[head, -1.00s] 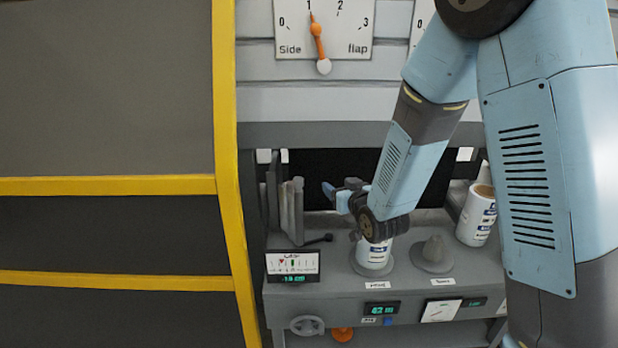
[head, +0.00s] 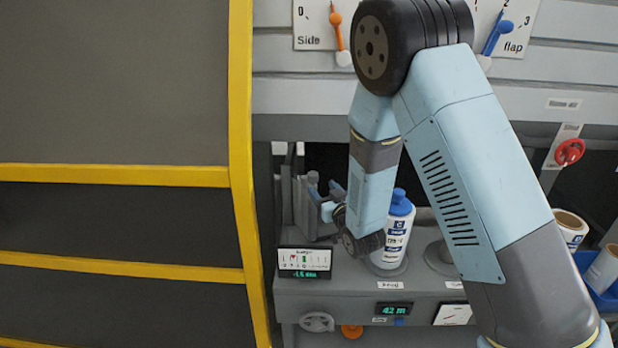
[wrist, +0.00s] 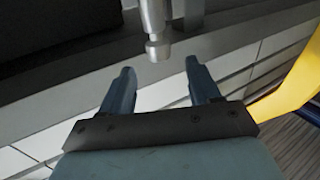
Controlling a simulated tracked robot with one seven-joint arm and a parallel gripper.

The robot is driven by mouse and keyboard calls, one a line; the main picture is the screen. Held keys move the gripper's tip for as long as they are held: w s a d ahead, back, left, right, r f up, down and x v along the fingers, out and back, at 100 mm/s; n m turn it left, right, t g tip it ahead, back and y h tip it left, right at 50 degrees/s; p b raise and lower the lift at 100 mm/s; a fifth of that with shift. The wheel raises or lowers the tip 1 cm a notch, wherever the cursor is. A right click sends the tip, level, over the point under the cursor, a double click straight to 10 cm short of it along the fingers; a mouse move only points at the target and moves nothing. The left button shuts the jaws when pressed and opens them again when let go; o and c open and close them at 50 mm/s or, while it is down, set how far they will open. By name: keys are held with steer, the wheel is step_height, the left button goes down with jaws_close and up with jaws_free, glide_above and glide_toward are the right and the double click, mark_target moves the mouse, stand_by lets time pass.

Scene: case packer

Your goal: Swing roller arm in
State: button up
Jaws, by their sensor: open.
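A pale grey metal post with a rounded knob end, which looks like part of the roller arm (wrist: 157,40), shows in the wrist view just beyond and between my fingertips. It looks apart from both fingers. In the head view, upright grey parts (head: 301,208) stand at the left end of the machine bench, and my gripper (head: 325,187) is right beside them. My gripper (wrist: 160,68) is open, its two blue fingers spread with nothing held between them. How the post joins the rest of the arm is hidden.
A white bottle with a blue cap (head: 393,232) stands on the bench close to my wrist. A small display (head: 304,263) sits at the bench's front left. A yellow guard frame (head: 243,150) rises at the left. Label rolls (head: 570,228) are at the right.

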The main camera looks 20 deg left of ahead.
mark_target(315, 179)
steer(key=x, duration=0.8)
steer(key=shift+w, duration=0.15)
